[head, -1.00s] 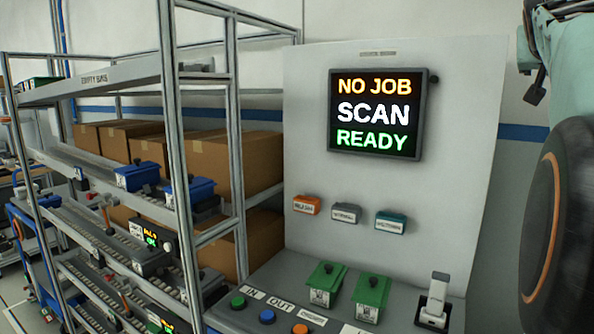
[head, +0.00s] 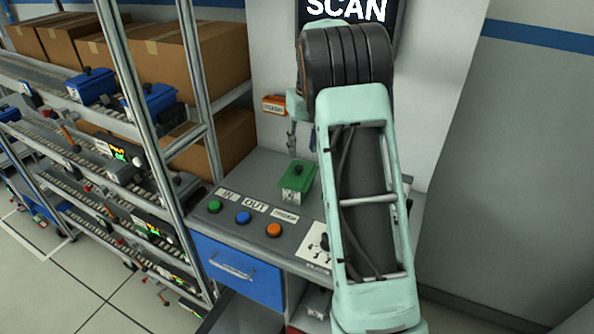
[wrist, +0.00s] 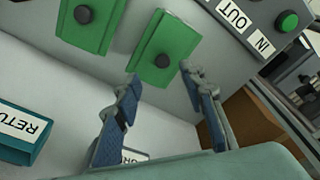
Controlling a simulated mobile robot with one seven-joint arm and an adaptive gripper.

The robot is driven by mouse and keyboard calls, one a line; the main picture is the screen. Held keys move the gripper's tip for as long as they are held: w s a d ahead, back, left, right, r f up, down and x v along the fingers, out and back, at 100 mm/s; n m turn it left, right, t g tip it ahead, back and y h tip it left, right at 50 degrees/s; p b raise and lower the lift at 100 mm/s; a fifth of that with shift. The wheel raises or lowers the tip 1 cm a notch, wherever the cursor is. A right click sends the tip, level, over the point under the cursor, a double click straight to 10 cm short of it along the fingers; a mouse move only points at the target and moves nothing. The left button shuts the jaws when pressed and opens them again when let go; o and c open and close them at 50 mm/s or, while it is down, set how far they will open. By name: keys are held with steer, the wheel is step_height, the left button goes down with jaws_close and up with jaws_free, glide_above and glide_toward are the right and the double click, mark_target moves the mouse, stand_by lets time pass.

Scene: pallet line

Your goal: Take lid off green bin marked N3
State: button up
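A green bin (head: 297,182) with a green lid and dark knob stands on the station counter, left of my arm in the head view. The wrist view shows this bin's lid (wrist: 172,45) with its knob, and a second green bin (wrist: 92,22) to its left. The second bin is hidden behind my arm in the head view. I cannot read N3 on either. My gripper (wrist: 160,75) is open and empty, with its fingertips apart on either side of the first bin's knob in the picture. In the head view it hangs above that bin; contact cannot be told.
The counter has green, blue and orange buttons (head: 243,217) with IN and OUT labels. An orange label block (head: 275,105) is on the back panel; a teal RETURN block (wrist: 22,135) shows in the wrist view. A shelf rack (head: 130,90) stands at left.

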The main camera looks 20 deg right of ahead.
mark_target(299, 167)
steer(key=f, duration=0.2)
steer(key=w+f+p, duration=0.1)
steer(key=f, duration=0.4)
steer(key=shift+w+a+f+p, duration=0.2)
steer(key=shift+w+a+p, duration=0.05)
steer(key=shift+p, duration=0.05)
steer(key=shift+c, duration=0.4)
steer(key=c, duration=0.9)
steer(key=shift+r, duration=0.1)
